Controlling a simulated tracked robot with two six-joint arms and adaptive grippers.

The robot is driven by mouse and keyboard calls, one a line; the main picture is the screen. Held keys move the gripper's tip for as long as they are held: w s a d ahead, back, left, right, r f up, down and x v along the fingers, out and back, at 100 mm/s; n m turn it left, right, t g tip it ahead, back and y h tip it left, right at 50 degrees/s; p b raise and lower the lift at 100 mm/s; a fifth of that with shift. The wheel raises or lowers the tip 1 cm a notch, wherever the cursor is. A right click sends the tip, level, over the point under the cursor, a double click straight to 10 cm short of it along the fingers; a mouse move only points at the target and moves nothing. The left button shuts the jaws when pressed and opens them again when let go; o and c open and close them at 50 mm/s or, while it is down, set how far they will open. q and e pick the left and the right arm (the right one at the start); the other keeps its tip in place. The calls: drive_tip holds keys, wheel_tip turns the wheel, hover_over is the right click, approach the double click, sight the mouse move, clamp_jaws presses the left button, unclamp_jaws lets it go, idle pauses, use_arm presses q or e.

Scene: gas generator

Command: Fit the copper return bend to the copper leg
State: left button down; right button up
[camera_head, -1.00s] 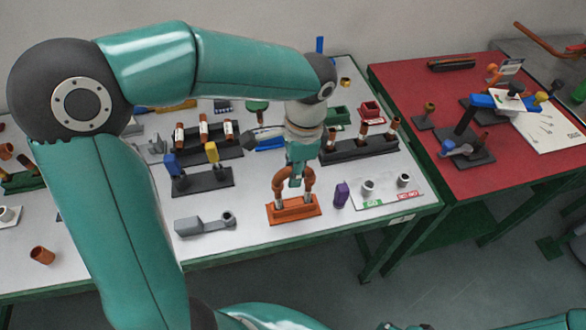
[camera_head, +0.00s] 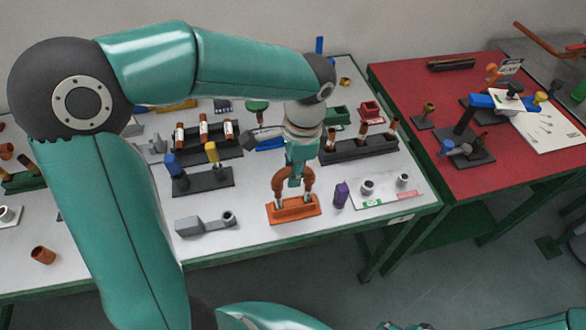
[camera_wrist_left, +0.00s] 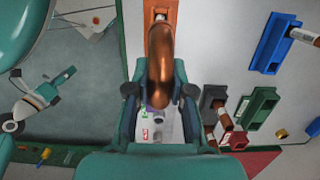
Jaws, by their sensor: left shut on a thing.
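The copper return bend (camera_head: 279,184) is an upside-down U above the orange base (camera_head: 293,210). My left gripper (camera_head: 295,178) is shut on the top of the bend from above. The bend's two ends point down at two short pale stubs standing on the base; whether they are seated or just above cannot be told. In the left wrist view the bend (camera_wrist_left: 160,65) lies between the fingers, large and shiny, and hides most of the orange base (camera_wrist_left: 160,12) behind it.
A purple block (camera_head: 341,195) and a pale plate with grey sockets (camera_head: 385,192) stand right of the base. A grey holder (camera_head: 203,223) lies to the left. Dark racks (camera_head: 360,150) with copper pieces stand behind. The table front is clear.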

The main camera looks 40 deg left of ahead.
use_arm(q)
drive_tip(key=shift+f+b, duration=1.05)
drive_tip(key=shift+f, duration=0.3)
drive_tip(key=c, duration=0.9)
unclamp_jaws()
drive_tip(key=shift+c, duration=0.2)
drive_tip(key=shift+r, duration=0.1)
drive_tip(key=r, duration=0.7)
drive_tip(key=w+d+r, duration=0.1)
drive_tip(key=r, duration=0.3)
drive_tip(key=shift+w+r, duration=0.1)
drive_tip(key=shift+r, duration=0.25)
